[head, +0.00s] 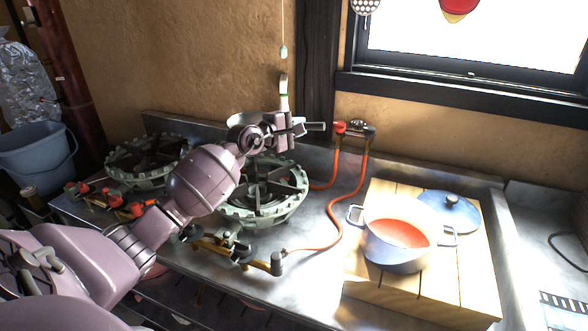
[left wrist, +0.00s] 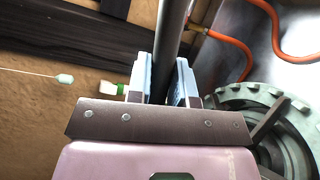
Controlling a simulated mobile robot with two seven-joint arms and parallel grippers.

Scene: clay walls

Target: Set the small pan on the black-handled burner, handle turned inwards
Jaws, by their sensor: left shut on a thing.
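My left gripper (head: 298,127) is shut on the dark handle (head: 316,126) of the small pan (head: 238,121). The pan is held up above the back of the right burner (head: 262,205), and my arm hides much of it. The handle points right in the head view. In the left wrist view the handle (left wrist: 170,45) runs between the two fingers (left wrist: 166,80). The right burner is a green-grey ring with brass valves and dark handles (head: 242,252) in front. It also shows in the left wrist view (left wrist: 268,100). My right gripper is not in view.
A second burner (head: 150,160) with red-handled valves (head: 130,208) stands at left. Orange hoses (head: 355,190) run right of the right burner. A blue pot of red soup (head: 400,235) and a lid (head: 450,208) sit on a wooden board (head: 365,283). A wall closes off the back.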

